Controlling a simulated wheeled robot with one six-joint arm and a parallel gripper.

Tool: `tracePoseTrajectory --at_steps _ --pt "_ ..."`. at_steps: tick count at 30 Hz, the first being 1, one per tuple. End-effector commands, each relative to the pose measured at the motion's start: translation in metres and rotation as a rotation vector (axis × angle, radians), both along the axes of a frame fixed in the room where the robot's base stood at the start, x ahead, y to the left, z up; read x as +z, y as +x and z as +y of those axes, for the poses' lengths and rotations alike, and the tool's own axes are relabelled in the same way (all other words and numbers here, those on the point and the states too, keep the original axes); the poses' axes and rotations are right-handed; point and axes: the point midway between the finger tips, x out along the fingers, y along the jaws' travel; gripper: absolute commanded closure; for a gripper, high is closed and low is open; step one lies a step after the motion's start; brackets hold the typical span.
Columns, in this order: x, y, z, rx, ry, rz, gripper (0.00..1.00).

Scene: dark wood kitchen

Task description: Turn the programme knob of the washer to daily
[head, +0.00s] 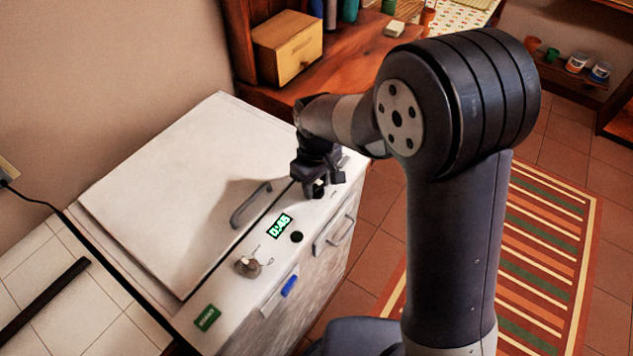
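The washer (165,190) is a white top-lidded machine with a control panel along its front right edge. On the panel are a greyish-brown knob (248,267) with small marks around it, a lit green display (280,226) reading about 0:45, and a round black button (297,237). My gripper (319,180) points down over the far end of the panel. Its fingers look apart, with a small dark round part (318,191) just below and between them. I cannot tell whether they touch it. Which knob is the programme knob, and its setting, are too small to read.
A grey lid handle (250,204) stands up beside the panel. A green label (207,318), a blue piece (289,286) and a front handle (334,235) are nearby. A wooden counter with a small drawer box (288,47) is behind. A striped rug (550,250) lies right.

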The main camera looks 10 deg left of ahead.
Motion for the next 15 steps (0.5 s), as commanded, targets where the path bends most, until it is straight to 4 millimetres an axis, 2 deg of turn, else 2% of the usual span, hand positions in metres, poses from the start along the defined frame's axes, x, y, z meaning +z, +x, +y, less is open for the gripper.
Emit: tracePoseTrajectory --at_steps 1,6,15 --pt "0.0001 0.0 0.0 0.0 0.0 0.0 0.57" --pt "-0.0003 -0.0002 -0.0002 0.0 -0.001 0.001 0.44" --pt "0.0041 -0.0001 -0.0001 -0.001 0.0 0.0 0.44"
